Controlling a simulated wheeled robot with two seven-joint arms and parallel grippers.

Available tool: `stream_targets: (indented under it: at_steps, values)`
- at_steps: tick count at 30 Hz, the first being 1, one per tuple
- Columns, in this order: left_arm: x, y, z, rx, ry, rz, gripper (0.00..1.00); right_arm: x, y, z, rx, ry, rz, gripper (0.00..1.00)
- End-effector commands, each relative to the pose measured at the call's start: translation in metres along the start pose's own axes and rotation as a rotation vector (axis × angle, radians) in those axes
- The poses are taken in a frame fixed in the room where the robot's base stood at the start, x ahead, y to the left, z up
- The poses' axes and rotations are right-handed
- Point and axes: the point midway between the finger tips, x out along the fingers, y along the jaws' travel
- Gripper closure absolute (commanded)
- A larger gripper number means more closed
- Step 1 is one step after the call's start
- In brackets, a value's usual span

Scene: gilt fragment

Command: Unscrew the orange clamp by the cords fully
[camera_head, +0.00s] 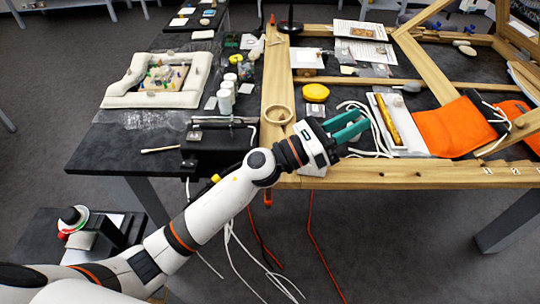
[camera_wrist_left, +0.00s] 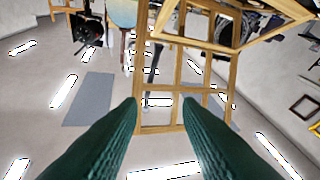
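A small orange-red clamp part (camera_head: 268,198) hangs below the front edge of the wooden frame (camera_head: 420,175), near hanging cords; the rest of the clamp is hidden or too small to tell. My left gripper (camera_head: 361,119) is to the right of and above it, over the frame's front beam. Its two green fingers are apart with nothing between them, also in the left wrist view (camera_wrist_left: 160,108). White cords (camera_head: 375,140) lie close by the fingers. My right gripper is not in view.
White cords (camera_head: 232,240) and red cords (camera_head: 322,245) hang below the table. A black box (camera_head: 215,150), a tape ring (camera_head: 278,114), a yellow lid (camera_head: 316,91) and an orange cloth (camera_head: 450,127) lie around the arm. Floor in front is open.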

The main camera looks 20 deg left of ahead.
Motion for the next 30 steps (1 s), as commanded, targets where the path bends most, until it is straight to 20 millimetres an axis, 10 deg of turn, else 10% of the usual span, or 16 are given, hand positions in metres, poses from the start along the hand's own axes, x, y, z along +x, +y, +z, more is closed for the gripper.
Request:
stream_targets:
  at_steps: [5,12,21,30]
  values:
    - [0.013,0.011,0.060,0.703,-0.383,0.484,0.68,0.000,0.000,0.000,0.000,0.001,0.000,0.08]
    - [-0.063,-0.086,0.087,1.318,-0.998,1.155,0.68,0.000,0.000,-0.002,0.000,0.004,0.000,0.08]
    - [-0.140,-0.167,0.015,1.344,-1.487,1.607,0.68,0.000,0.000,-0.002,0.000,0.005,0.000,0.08]
    - [-0.156,-0.175,0.037,1.323,-1.511,1.638,0.68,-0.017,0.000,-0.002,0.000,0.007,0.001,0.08]
